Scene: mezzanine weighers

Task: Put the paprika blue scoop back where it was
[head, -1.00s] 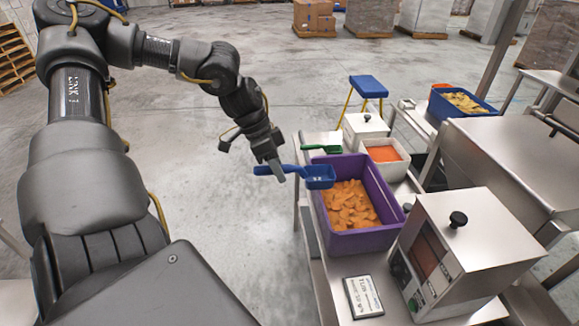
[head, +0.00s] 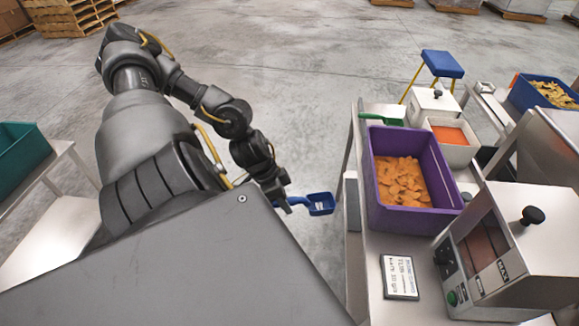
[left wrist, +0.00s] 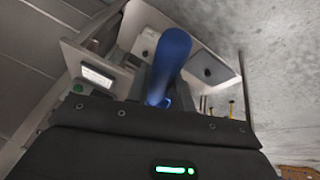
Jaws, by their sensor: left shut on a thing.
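The blue scoop (head: 320,204) is held by its handle in my left gripper (head: 283,202), which is shut on it. The scoop is out over the floor, left of the steel table and apart from the purple crate (head: 377,215). Its bowl looks empty. In the left wrist view, the blue handle (left wrist: 172,62) stands up in front of the gripper. My right gripper is not in view.
The purple crate holds orange chips (head: 400,182). A green scoop (head: 382,120) lies behind it. A weigher (head: 513,240) and a sign card (head: 398,277) are in front. A teal bin (head: 20,160) stands on a table at left. A blue stool (head: 442,64) is beyond. Floor between tables is clear.

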